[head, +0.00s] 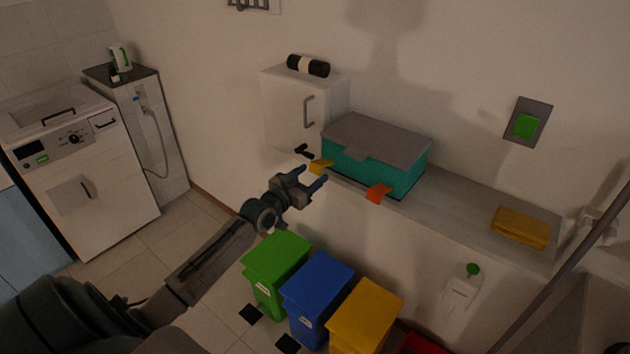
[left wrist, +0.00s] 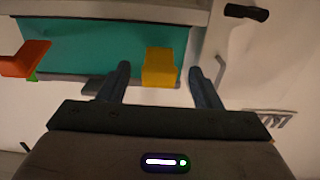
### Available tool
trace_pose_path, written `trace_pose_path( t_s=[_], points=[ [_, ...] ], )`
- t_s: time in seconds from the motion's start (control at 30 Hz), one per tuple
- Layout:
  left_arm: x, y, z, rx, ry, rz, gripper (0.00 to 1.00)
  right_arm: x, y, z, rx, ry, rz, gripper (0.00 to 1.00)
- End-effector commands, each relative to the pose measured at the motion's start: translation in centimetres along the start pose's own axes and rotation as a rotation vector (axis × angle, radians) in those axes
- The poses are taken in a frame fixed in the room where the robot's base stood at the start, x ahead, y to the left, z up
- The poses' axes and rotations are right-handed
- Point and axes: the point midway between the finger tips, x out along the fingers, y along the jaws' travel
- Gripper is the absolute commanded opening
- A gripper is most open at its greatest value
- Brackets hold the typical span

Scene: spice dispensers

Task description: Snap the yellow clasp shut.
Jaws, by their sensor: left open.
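The yellow clasp (head: 321,166) is on the front of a teal box (head: 400,176) with a grey lid (head: 385,133), near the box's left end. It sticks outward from the teal front. In the left wrist view the clasp (left wrist: 160,68) shows between my fingers, a little beyond their tips. An orange clasp (head: 379,193) sticks out near the box's right end, and it also shows in the left wrist view (left wrist: 24,58). My left gripper (head: 313,177) is open and empty, just in front of and below the yellow clasp. My right gripper is not in view.
The box stands on a wall shelf (head: 465,217) with a folded yellow cloth (head: 521,228) at its right. A white cabinet (head: 290,115) with a handle stands left of the box. Green (head: 277,268), blue (head: 317,295) and yellow (head: 365,318) bins stand below.

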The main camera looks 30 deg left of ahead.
Motion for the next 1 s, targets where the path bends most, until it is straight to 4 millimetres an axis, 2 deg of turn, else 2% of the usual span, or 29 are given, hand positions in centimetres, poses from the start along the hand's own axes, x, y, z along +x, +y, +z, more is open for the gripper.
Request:
trace_pose_path(
  t_s=[0.2,0.57,0.67,0.87,0.9,1.0],
  points=[
    [2.1,-0.1,0.1,-0.001,0.000,-0.002,0.58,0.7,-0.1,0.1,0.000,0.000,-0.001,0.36],
    [2.5,0.0,0.0,0.000,-0.001,0.000,0.58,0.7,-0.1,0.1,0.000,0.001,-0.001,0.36],
    [2.5,0.0,0.0,0.000,-0.001,-0.001,0.42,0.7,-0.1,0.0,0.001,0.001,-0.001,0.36],
    [2.5,0.0,0.0,0.000,-0.001,-0.001,0.03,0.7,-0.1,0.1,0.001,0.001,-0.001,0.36],
    [2.5,0.0,0.0,0.000,-0.001,-0.001,0.00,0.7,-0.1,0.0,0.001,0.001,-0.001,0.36],
    [2.6,0.0,0.0,0.000,-0.002,-0.001,0.00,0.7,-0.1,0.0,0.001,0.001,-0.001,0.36]
  ],
)
